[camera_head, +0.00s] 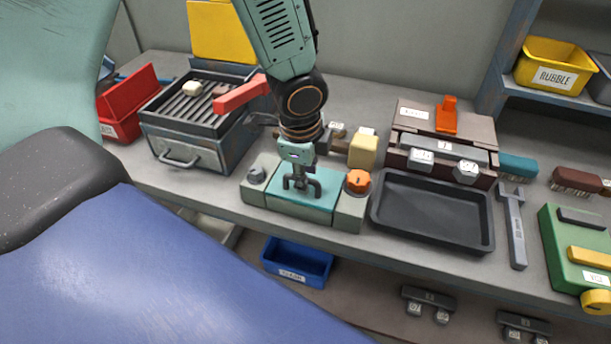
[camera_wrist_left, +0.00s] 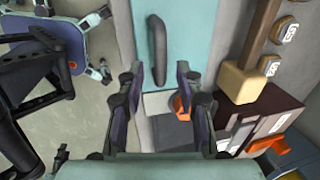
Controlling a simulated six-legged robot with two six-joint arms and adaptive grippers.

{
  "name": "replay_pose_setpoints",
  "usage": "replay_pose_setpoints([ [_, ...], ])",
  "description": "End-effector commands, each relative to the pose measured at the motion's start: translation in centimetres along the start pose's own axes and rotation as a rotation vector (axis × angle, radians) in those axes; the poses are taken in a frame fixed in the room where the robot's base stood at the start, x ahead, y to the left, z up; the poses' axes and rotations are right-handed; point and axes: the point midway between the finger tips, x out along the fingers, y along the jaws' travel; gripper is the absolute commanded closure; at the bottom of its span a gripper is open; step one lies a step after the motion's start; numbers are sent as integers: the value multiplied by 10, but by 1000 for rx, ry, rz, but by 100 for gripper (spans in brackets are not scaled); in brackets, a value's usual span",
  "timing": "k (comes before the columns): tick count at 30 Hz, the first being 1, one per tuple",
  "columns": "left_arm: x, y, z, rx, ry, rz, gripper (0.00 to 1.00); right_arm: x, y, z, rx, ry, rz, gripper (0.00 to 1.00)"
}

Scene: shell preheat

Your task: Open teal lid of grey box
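The grey box (camera_head: 348,213) stands near the bench's front edge, with a grey knob on its left part and an orange knob (camera_head: 358,181) on its right. Its teal lid (camera_head: 305,206) lies flat and shut between them; it also shows in the left wrist view (camera_wrist_left: 185,40). A dark curved handle (camera_wrist_left: 158,50) stands on the lid. My left gripper (camera_head: 301,188) points down over the lid. In the left wrist view its fingers (camera_wrist_left: 160,88) are spread, with the handle beyond the tips in the gap. Contact cannot be told. My right gripper is in neither view.
A black tray (camera_head: 433,212) lies right of the box, with a grey tool (camera_head: 514,225) beyond it. A grill (camera_head: 190,137) with a red bar over it stands left. A yellow block (camera_head: 363,149) is close behind the box. A blue bin (camera_head: 297,262) sits below the bench edge.

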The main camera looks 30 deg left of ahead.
Motion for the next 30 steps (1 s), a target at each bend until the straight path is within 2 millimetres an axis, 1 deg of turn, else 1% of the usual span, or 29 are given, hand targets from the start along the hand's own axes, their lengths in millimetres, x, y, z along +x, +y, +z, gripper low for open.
replay_pose_setpoints([
  [7,0,0,1,-1,1,1,65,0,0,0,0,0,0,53],
  [8,0,0,1,-1,1,1,66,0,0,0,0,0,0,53],
  [20,0,0,1,0,1,1,100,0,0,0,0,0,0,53],
  [30,0,1,2,1,-2,3,100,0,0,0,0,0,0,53],
])
